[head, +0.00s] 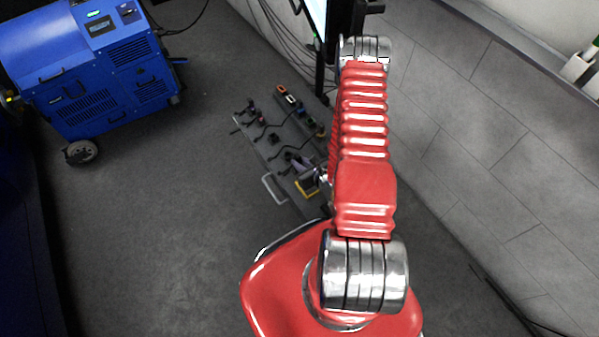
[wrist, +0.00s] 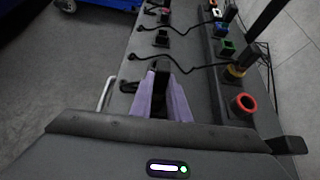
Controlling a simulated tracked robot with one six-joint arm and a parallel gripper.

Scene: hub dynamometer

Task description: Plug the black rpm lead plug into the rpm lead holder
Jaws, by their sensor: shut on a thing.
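My gripper (wrist: 161,84) shows in the wrist view as two purple fingers over a grey panel. It is shut on a black piece that I take for the black rpm lead plug (wrist: 161,68); the fingers hide most of it. Black blocks with leads (wrist: 161,38) stand in a row beyond it. A row of coloured sockets stands to the right: a red ring (wrist: 243,104), a yellow one (wrist: 235,73), a green one (wrist: 227,47) and a blue one (wrist: 221,29). I cannot tell which piece is the rpm lead holder. In the head view my arm partly covers the panel (head: 262,148).
A silver handle (wrist: 106,93) runs along the panel's left edge. A blue machine on wheels (head: 90,60) stands at the far left in the head view. The grey floor between machine and panel is clear.

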